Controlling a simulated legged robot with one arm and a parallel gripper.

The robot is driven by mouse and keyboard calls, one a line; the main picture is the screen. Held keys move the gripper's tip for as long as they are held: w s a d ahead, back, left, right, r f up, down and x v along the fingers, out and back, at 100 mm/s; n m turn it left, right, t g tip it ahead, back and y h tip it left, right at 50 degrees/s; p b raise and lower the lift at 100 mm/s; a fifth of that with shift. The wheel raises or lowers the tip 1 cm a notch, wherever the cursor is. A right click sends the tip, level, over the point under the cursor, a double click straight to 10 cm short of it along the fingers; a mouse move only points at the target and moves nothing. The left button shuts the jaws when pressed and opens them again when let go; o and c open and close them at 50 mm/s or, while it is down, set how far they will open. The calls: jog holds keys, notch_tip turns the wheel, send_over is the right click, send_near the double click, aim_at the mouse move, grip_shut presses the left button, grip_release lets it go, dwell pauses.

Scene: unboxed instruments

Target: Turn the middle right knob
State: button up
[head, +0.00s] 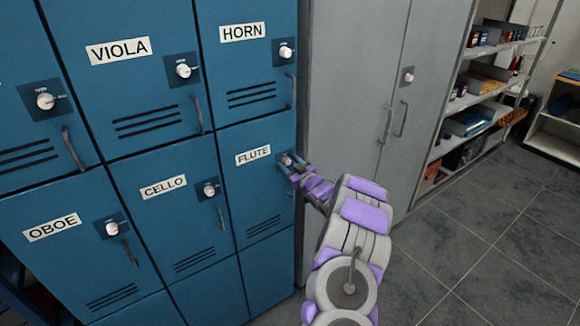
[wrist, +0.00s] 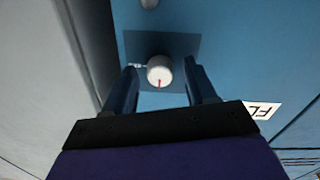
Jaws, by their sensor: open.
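The middle right knob is the white knob on the FLUTE locker door (head: 254,190). In the wrist view this round white knob (wrist: 160,71) shows a red mark at its lower edge and sits on a darker blue plate (wrist: 175,45). My gripper (head: 289,170) is at this knob and partly covers it in the head view. In the wrist view my gripper (wrist: 160,78) is open, with one finger on each side of the knob. Small gaps show between the fingers and the knob; whether either finger touches it is hard to tell.
Blue lockers labelled VIOLA, HORN (head: 241,32), CELLO (head: 165,187) and OBOE (head: 53,227) have their own white knobs and grey handles. A grey cabinet (head: 345,80) stands right of the lockers. Shelves (head: 490,90) stand further right. The tiled floor (head: 470,220) is clear.

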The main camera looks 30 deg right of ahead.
grip_shut()
dwell(0.6)
